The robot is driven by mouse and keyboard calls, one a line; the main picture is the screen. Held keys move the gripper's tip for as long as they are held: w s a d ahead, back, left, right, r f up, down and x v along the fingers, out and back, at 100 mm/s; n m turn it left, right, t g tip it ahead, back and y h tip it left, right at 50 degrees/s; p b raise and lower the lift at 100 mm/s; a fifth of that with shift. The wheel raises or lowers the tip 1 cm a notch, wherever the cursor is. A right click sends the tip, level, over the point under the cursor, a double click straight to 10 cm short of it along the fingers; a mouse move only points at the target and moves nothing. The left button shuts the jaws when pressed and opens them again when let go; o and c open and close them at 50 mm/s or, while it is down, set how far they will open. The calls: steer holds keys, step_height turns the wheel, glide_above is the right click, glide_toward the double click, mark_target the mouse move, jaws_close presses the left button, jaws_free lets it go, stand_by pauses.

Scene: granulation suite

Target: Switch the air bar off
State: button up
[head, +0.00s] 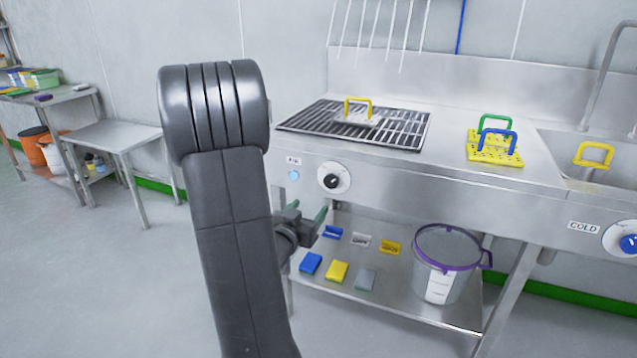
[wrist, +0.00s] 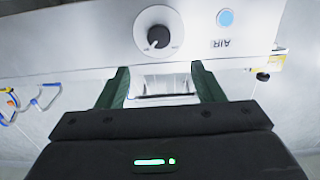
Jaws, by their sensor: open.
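The air control is a black knob on a round white dial (head: 333,178) on the steel bench's front panel. A blue indicator light (head: 294,175) and an AIR label (head: 293,160) are to its left. In the wrist view the picture is turned over: the dial (wrist: 158,36) is above my fingers, with the blue light (wrist: 225,18) and AIR label (wrist: 220,43) to its right. The light looks pale blue. My gripper (head: 308,213) is below the dial in the head view. In the wrist view my gripper (wrist: 161,82) has its green fingers apart, empty and not touching the knob.
Above the panel are a grate (head: 400,127) with a yellow-handled piece (head: 357,108), and yellow perforated blocks (head: 495,155). A COLD dial (head: 622,241) is at far right. The lower shelf (head: 400,312) holds coloured blocks and a purple-rimmed bucket (head: 440,265).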

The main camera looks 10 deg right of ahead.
mark_target(330, 183)
steer(key=b+x, duration=0.1)
steer(key=x, duration=1.2)
steer(key=shift+w+d, duration=0.15)
steer(key=shift+d, duration=0.05)
steer(key=shift+c, duration=0.2)
steer(key=c, duration=0.9)
